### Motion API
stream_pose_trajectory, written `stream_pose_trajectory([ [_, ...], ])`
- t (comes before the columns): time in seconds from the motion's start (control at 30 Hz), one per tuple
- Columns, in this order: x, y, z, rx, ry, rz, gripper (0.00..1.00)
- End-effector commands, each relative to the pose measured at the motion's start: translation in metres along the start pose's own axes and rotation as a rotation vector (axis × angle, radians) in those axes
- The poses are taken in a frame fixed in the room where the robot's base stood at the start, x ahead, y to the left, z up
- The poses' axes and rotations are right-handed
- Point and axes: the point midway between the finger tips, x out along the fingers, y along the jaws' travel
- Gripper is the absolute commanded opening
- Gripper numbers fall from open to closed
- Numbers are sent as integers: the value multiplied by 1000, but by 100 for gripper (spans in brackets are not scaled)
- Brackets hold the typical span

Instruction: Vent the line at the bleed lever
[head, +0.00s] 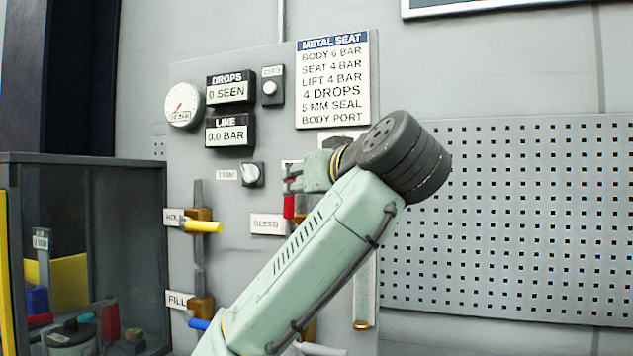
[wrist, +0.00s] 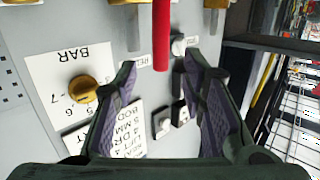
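The bleed lever is a red handle (wrist: 161,35). In the wrist view it comes down from the top edge, and its free end lies between my fingers, with gaps visible on both sides. My gripper (wrist: 160,72) is open and holds nothing. In the head view only a short piece of the red handle (head: 289,206) shows above the BLEED label (head: 267,224); my arm hides the rest of it and most of the gripper. The LINE display (head: 229,133) reads 0.0 BAR, and the DROPS display (head: 228,91) reads 0 SEEN.
A yellow lever (head: 203,226) by the HOLD label and a blue lever (head: 198,323) by the FILL label stand left of my arm. A brass knob (wrist: 84,89) on a BAR scale sits left of my fingers. A dark cabinet (head: 105,190) stands at left.

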Motion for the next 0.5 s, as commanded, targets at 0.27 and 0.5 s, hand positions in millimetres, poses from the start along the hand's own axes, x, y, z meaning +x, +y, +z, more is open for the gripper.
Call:
stream_pose_trajectory([
  [0.27,-17,-2,0,6,1,-10,38],
  [0.5,-37,0,4,2,-11,-5,38],
])
